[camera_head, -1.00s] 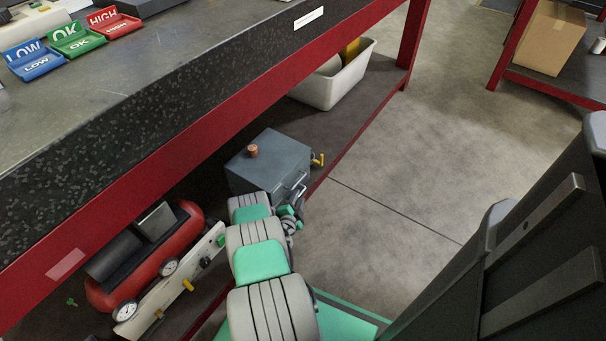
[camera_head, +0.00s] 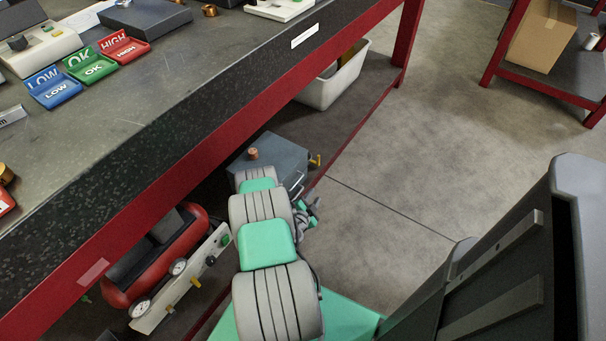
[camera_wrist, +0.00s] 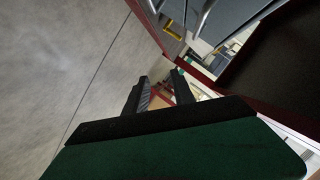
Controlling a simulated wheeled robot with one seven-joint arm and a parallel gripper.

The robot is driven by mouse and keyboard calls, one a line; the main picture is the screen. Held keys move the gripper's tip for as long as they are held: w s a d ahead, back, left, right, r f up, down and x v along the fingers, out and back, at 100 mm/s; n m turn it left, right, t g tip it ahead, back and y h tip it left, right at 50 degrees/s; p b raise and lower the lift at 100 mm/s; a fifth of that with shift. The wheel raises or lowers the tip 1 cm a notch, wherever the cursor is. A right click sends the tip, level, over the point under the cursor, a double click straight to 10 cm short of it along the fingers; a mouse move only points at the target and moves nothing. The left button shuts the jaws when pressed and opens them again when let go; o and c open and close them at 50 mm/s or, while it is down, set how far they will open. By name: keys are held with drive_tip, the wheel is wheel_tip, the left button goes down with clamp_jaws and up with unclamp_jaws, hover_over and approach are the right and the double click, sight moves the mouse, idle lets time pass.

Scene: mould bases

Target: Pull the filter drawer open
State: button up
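The filter unit is a grey box (camera_head: 275,158) with a copper-coloured knob on top, on the lower shelf under the bench. A metal bar handle (camera_head: 297,184) shows on its front; my arm hides much of that face. In the wrist view, two metal bar handles (camera_wrist: 204,16) show at the top edge, on the grey front (camera_wrist: 228,18). I cannot tell which one belongs to the filter drawer. My gripper (camera_wrist: 161,92) is open and empty, its two dark fingers apart and clear of the handles. In the head view my gripper is small and partly hidden beside the box front.
A yellow valve handle (camera_head: 315,160) sticks out at the box's right. The bench's red front rail (camera_head: 200,167) runs above. A red compressor (camera_head: 155,262) with gauges is at left on the shelf, and a white bin (camera_head: 335,82) behind. The floor (camera_head: 420,150) at right is open.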

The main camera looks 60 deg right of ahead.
drive_tip(key=w+a+r+n+y+p, duration=0.1)
drive_tip(key=a+r+p, duration=0.2)
drive_tip(key=r+p, duration=0.3)
drive_tip(key=w+a+r+n+y+p, duration=0.1)
drive_tip(key=a+r+p, duration=0.3)
drive_tip(key=r, duration=0.8)
drive_tip(key=shift+w+n+g+y+p, duration=0.35)
drive_tip(key=shift+w+n+p, duration=0.3)
drive_tip(key=shift+p, duration=0.6)
drive_tip(key=shift+s, duration=0.2)
